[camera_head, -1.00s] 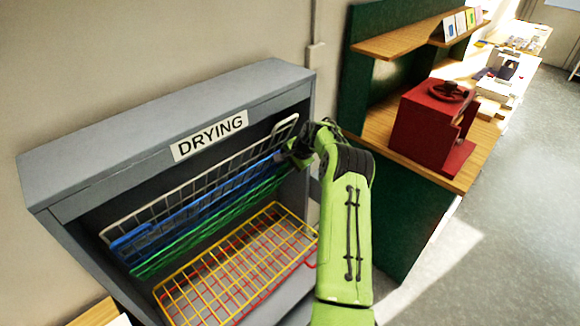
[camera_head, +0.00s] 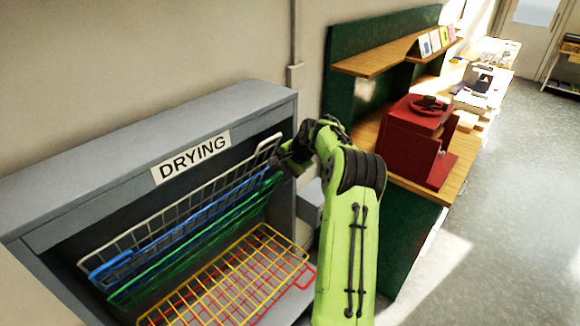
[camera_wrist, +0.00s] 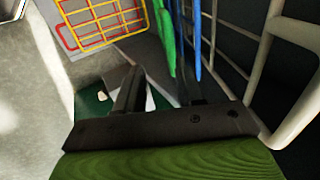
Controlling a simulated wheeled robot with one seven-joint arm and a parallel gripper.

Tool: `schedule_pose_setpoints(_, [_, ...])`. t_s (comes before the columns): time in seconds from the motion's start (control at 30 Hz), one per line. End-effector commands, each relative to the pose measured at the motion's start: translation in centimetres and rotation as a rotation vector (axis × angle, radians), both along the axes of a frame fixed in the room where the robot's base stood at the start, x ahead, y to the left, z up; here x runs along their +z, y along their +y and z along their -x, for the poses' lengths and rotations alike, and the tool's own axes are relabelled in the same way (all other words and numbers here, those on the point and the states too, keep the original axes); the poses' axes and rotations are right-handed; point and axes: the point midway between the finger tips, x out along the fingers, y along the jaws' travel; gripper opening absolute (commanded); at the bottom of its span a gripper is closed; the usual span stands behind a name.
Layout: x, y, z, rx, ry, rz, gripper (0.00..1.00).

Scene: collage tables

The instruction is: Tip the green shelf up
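The green wire shelf (camera_head: 180,252) is inside the grey drying rack, tilted steeply upward just below the blue shelf (camera_head: 170,238). My gripper (camera_head: 279,163) is at the right end of the raised shelves, by the rack's right side. In the wrist view its two dark fingers (camera_wrist: 160,82) are apart. The green shelf's edge (camera_wrist: 165,32) runs toward the gap between them, and the blue shelf's edge (camera_wrist: 185,45) is close to the right finger. I cannot tell whether a finger touches either shelf.
A white wire shelf (camera_head: 150,225) is raised above the blue one. A yellow shelf (camera_head: 235,275) lies lower, with a red one (camera_head: 300,283) beneath. The rack's grey frame (camera_head: 130,130) encloses them. A wooden bench with a red press (camera_head: 415,140) stands at the right; floor beyond is open.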

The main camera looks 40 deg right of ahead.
Motion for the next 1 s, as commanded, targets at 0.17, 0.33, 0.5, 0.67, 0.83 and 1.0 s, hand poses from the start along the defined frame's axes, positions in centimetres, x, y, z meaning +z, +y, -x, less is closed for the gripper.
schedule_pose_setpoints(0.17, [3.8, -0.2, 2.3, 0.000, -0.001, 0.002, 0.38])
schedule_pose_setpoints(0.33, [5.5, -0.2, 3.2, 0.001, -0.001, 0.000, 0.38])
schedule_pose_setpoints(0.5, [5.7, -0.2, 3.3, 0.002, 0.000, -0.001, 0.38])
schedule_pose_setpoints(0.67, [5.7, -0.2, 3.3, 0.001, 0.000, 0.000, 0.38])
schedule_pose_setpoints(0.83, [5.6, -0.2, 3.3, 0.001, 0.000, 0.000, 0.38])
schedule_pose_setpoints(1.0, [6.6, 2.1, 2.8, 0.064, 0.015, 0.038, 0.38])
